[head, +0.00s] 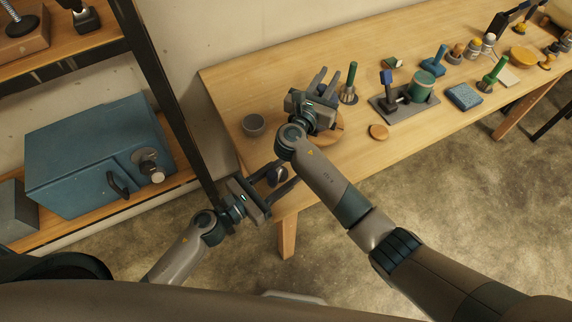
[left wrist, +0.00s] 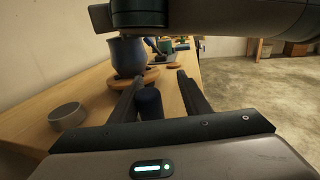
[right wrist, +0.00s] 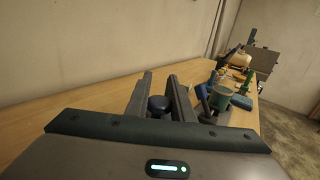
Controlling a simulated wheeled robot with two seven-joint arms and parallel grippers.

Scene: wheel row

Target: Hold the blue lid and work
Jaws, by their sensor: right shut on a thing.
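My right gripper (head: 324,74) is over the round wooden board (head: 331,138) near the left end of the bench. In the right wrist view its fingers (right wrist: 160,76) stand close together, with a dark blue knob between them that looks like part of the blue lid (right wrist: 158,103); the rest of the lid is hidden. A blue pot (left wrist: 128,55) stands upright on the wooden board in the left wrist view, under my right arm. My left gripper (head: 286,172) is open just off the bench's front left edge. A dark rounded piece shows between its fingers; I cannot tell what it is.
To the right are a green-handled tool (head: 350,84), a small wooden disc (head: 379,132), a grey tray (head: 388,117) with a green pot (head: 421,88), and a blue block (head: 464,96). A shelf with a blue box (head: 85,160) is at left.

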